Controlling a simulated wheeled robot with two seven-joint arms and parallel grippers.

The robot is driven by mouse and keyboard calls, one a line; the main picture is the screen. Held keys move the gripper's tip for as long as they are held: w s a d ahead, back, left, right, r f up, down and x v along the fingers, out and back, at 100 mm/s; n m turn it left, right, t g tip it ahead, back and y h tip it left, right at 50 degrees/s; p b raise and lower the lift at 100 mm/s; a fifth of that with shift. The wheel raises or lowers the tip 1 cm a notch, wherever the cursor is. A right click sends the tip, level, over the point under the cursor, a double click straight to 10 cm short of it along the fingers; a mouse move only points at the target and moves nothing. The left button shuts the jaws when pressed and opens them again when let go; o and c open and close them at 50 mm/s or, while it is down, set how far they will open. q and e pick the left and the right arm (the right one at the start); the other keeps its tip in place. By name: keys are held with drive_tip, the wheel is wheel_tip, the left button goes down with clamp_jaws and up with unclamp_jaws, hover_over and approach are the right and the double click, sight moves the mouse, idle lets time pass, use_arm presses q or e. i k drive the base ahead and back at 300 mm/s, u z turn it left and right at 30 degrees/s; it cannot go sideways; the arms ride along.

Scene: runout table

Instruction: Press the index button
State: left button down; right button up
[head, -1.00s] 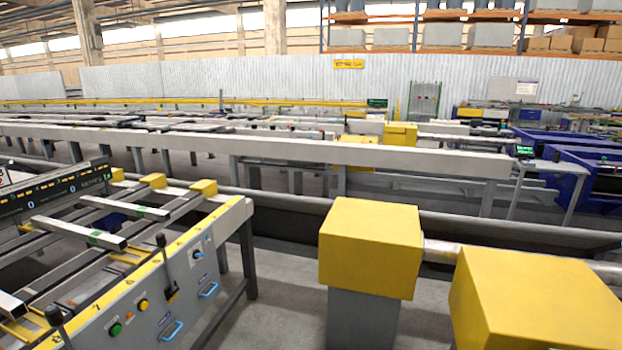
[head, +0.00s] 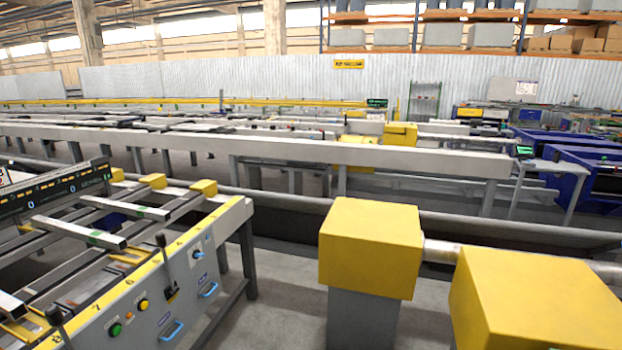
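The grey side panel of the runout table (head: 185,285) stands at the lower left. It carries a green button (head: 115,329), a yellow button (head: 143,305) and a small switch with a blue tag (head: 198,254). The labels are too small to read, so I cannot tell which control is the index button. Neither of my grippers is in view.
Blue handles (head: 171,330) stick out from the panel. Two yellow box covers, one on a grey post (head: 370,245) and one nearer (head: 535,300), stand to the right. Bare floor shows between table and post. A long grey beam (head: 300,150) crosses behind.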

sight(144, 305)
drive_tip(key=u, duration=1.5)
